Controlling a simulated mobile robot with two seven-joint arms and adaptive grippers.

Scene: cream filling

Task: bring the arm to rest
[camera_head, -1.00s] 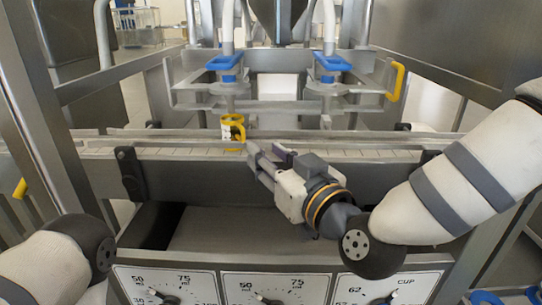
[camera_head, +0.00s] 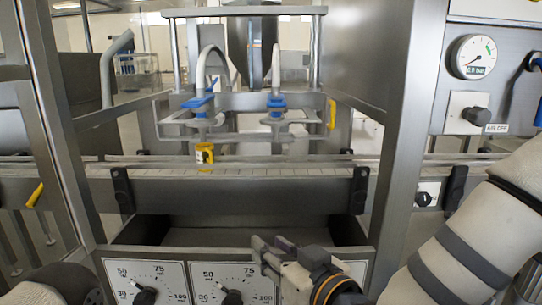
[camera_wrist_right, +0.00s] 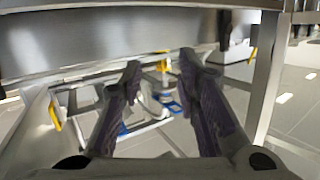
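My right gripper (camera_head: 266,243) hangs low in front of the machine, by the dial panel (camera_head: 190,280). In the right wrist view its two fingers (camera_wrist_right: 160,62) stand apart with nothing held between them. A yellow cup (camera_head: 204,153) stands upright on the conveyor (camera_head: 240,171), below the left filling nozzle (camera_head: 201,118). The gripper is well in front of the cup and lower, not touching it. My left gripper is out of view; only part of my left arm shows at the lower left.
A second nozzle (camera_head: 277,118) is to the right of the first. A dark open recess (camera_head: 190,232) lies under the conveyor.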

